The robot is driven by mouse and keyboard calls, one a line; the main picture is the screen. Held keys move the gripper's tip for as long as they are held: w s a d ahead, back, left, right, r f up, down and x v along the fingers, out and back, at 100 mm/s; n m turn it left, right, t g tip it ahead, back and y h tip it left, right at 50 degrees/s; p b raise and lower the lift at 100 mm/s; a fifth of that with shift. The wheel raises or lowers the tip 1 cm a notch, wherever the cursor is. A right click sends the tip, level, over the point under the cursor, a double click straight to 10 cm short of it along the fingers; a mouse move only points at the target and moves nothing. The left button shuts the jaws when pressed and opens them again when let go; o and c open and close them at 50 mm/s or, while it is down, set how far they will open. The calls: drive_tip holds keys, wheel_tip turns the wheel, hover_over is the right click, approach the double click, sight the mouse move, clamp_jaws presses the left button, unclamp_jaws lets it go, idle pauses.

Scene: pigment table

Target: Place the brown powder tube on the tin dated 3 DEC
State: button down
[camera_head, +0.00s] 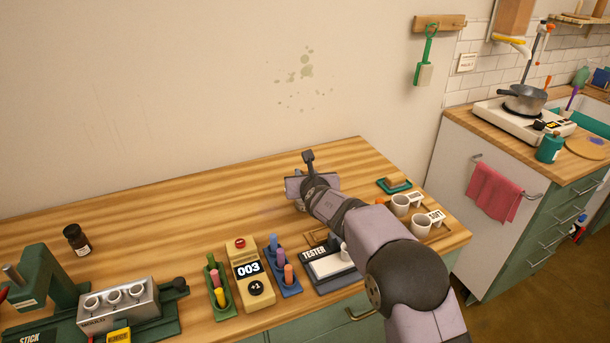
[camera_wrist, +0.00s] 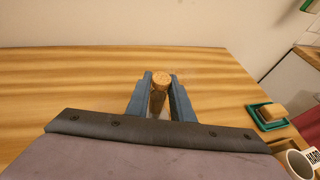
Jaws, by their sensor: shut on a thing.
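My gripper (camera_wrist: 160,80) is shut on a corked tube (camera_wrist: 158,100) in the wrist view. The cork faces the camera and the body between the jaws looks dark brown; its lower end is hidden. In the head view my gripper (camera_head: 308,162) is over the back right part of the wooden table, and the tube cannot be made out there. No tin with a readable 3 DEC date shows in either view.
The table (camera_head: 180,205) is bare at its back and middle. Along the front stand a green rack (camera_head: 217,290), a 003 counter (camera_head: 248,272), a blue rack (camera_head: 284,280) and a TESTER box (camera_head: 328,264). White cups (camera_head: 400,205) and a green dish (camera_head: 394,186) are at right; a dark jar (camera_head: 76,240) is at left.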

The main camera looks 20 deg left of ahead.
drive_tip(key=c, duration=1.5)
unclamp_jaws()
drive_tip(key=shift+c, duration=0.2)
drive_tip(key=shift+r, duration=0.1)
drive_tip(key=shift+b+v, duration=0.55)
drive_tip(key=shift+v, duration=0.25)
drive_tip(key=b+v, duration=0.3)
drive_tip(key=v, duration=0.7)
drive_tip(key=shift+s, duration=0.15)
drive_tip(key=shift+d, duration=0.1)
